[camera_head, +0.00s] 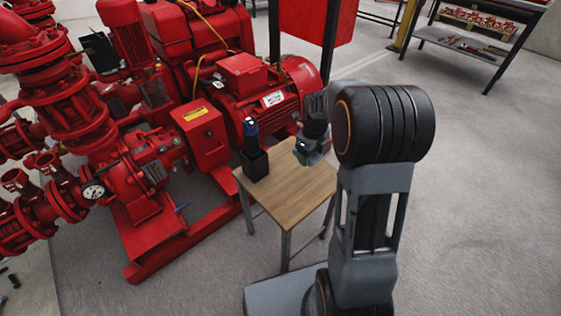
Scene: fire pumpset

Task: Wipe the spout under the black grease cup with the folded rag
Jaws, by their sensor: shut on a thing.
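My gripper (312,155) hangs over the back right part of a small wooden-topped table (290,195), pointing down. It is shut on a small dark greenish thing, which looks like the folded rag; its shape is mostly hidden by the gripper. The red pumpset (150,150) stands at the left, apart from my gripper. I cannot pick out the black grease cup or the spout under it for certain at this size.
A black holder (256,166) with a dark, blue-banded bottle (251,133) stands on the table's left part. A red motor (255,85) rises close behind the table. Floor at the right is clear. A shelf (460,44) with tools stands at the back right.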

